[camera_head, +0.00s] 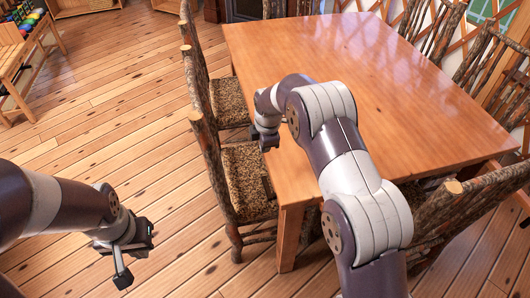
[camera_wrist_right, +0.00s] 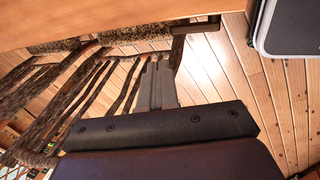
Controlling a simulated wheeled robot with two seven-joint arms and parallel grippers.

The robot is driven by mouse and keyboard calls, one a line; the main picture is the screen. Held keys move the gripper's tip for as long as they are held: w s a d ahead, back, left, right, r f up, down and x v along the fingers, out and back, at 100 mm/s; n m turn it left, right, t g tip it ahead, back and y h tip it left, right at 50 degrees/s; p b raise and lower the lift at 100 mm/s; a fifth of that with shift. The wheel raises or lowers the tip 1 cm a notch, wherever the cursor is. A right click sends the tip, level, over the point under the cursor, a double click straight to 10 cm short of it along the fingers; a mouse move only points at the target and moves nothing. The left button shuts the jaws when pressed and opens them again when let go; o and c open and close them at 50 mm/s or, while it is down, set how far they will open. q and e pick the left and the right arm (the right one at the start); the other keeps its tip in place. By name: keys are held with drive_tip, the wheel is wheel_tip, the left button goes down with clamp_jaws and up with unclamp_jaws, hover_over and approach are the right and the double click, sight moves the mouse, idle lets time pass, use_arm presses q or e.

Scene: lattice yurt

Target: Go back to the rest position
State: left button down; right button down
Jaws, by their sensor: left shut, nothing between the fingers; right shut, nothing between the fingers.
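My left gripper (camera_head: 123,277) hangs at the lower left of the head view, over the bare plank floor. It is shut and empty. My right arm reaches over the near left corner of the wooden table (camera_head: 350,60). My right gripper (camera_head: 267,143) points down at the table's left edge, close to the chairs. It is partly hidden behind its own wrist in the head view. In the right wrist view its fingers (camera_wrist_right: 155,72) are together with nothing between them.
Log chairs with speckled seats, one of them the near left chair (camera_head: 246,180), stand along the table's left side. More chairs (camera_head: 490,75) stand at the right. A wooden bench (camera_head: 20,60) is at the far left. The tabletop is bare; the floor at left is clear.

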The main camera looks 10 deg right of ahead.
drive_tip(key=shift+a, duration=0.15)
idle(0.3)
drive_tip(key=s+d+r+m, duration=0.1)
drive_tip(key=s+r+m, duration=0.1)
drive_tip(key=s+m, duration=0.4)
drive_tip(key=s+d+r+m, duration=0.2)
drive_tip(key=s+m, duration=0.4)
drive_tip(key=s, duration=0.7)
drive_tip(key=s+d+r+m+g, duration=0.1)
drive_tip(key=s+r+m, duration=0.2)
drive_tip(key=s+m, duration=0.3)
drive_tip(key=s, duration=0.4)
drive_tip(key=shift+s+d+r, duration=0.15)
drive_tip(key=shift+s+r, duration=0.05)
drive_tip(key=shift+r, duration=0.1)
